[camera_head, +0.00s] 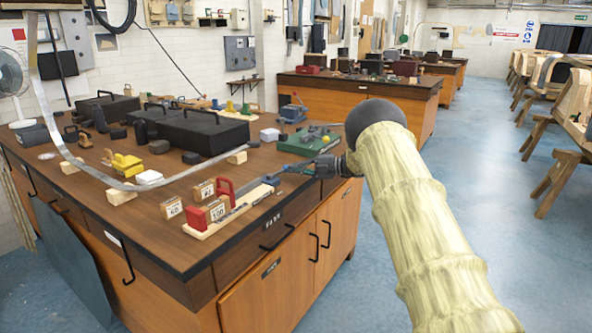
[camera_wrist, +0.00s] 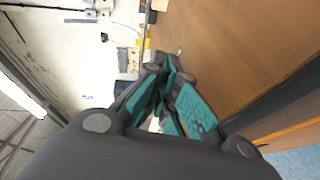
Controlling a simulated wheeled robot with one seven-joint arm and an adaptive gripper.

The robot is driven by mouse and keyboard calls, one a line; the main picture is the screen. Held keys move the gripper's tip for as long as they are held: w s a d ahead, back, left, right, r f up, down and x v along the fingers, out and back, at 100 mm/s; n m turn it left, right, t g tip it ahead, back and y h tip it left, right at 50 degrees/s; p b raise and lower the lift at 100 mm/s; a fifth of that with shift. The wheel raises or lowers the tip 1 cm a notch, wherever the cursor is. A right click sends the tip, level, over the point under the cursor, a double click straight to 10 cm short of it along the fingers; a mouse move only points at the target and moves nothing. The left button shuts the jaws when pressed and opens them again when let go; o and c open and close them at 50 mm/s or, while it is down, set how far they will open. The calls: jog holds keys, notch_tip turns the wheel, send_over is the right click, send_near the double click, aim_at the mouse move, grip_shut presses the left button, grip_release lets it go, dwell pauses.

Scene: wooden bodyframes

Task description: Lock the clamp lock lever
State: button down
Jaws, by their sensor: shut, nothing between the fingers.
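A wooden strip (camera_head: 256,196) lies near the front right edge of the workbench (camera_head: 78,198). On it are a grey bar and red parts (camera_head: 224,190) that look like a clamp. I cannot make out a separate lock lever for certain. My gripper (camera_head: 288,169) is over the bench's right edge, just beyond the strip's right end, apart from the red parts. In the wrist view its teal-padded fingers (camera_wrist: 168,104) are shut and empty. The wrist view shows bench top beside the fingers but no clear clamp.
A green board (camera_head: 309,141) with a grey device lies behind my gripper. A blue vise (camera_head: 293,111) stands beyond it. Black cases (camera_head: 203,131), a curved metal strip (camera_head: 80,163) on wooden blocks and small numbered blocks (camera_head: 172,208) occupy the bench.

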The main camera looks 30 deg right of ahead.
dwell(0.7)
jog(key=shift+s, duration=0.15)
jog(key=s, duration=0.1)
jog(key=s+d, duration=0.2)
jog(key=shift+s+r+p, duration=0.25)
jog(key=shift+r+p, duration=0.05)
jog(key=shift+r, duration=0.1)
jog(key=s+d+r+b, duration=0.1)
jog(key=s+d, duration=0.2)
jog(key=d, duration=0.6)
jog(key=shift+s, duration=0.2)
jog(key=shift+a+r, duration=0.1)
jog(key=shift+a, duration=0.1)
